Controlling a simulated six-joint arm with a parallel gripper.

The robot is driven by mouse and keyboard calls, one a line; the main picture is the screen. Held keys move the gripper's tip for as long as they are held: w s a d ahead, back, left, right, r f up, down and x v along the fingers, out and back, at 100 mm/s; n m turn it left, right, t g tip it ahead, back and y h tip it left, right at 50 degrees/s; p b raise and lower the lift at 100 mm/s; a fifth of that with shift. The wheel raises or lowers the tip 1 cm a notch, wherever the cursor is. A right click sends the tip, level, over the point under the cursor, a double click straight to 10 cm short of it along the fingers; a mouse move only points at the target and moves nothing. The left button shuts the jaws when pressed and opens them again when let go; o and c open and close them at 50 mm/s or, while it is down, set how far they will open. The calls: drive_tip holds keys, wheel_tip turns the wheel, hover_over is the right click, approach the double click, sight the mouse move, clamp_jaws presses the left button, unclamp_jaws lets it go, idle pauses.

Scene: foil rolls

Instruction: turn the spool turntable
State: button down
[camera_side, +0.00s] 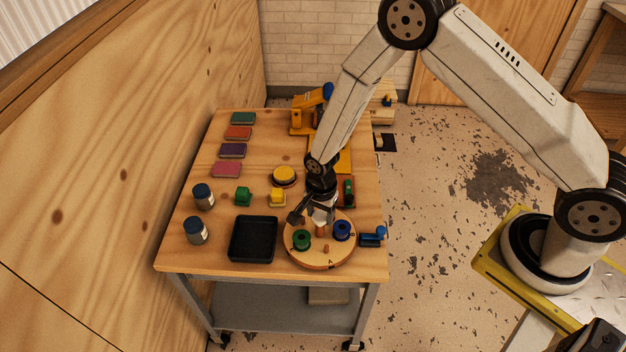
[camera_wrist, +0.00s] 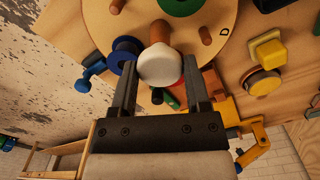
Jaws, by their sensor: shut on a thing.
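The round wooden spool turntable (camera_side: 318,257) lies near the front right of the table. It fills the top of the wrist view (camera_wrist: 225,20). It carries a green spool (camera_side: 301,239), a blue spool (camera_side: 342,230) and bare wooden pegs (camera_side: 326,249). My gripper (camera_side: 322,205) is over the disc, pointing down. In the wrist view its fingers (camera_wrist: 160,88) stand on both sides of a white rounded knob (camera_wrist: 160,66), which sits at the end of a tan post (camera_wrist: 160,31) on the disc. The fingers are shut on the knob. The finger contact is partly hidden in the side view.
A black tray (camera_side: 253,239) stands left of the disc. A small blue part (camera_side: 373,237) stands at its right. Behind are a yellow round button (camera_side: 285,175), small green (camera_side: 243,196) and yellow (camera_side: 277,198) pieces. Two jars (camera_side: 196,230) and coloured blocks (camera_side: 226,170) line the left.

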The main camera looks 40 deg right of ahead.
drive_tip(key=shift+m, duration=7.3)
drive_tip(key=shift+c, duration=0.3)
unclamp_jaws()
drive_tip(key=shift+r, duration=0.1)
drive_tip(key=shift+r, duration=3.85)
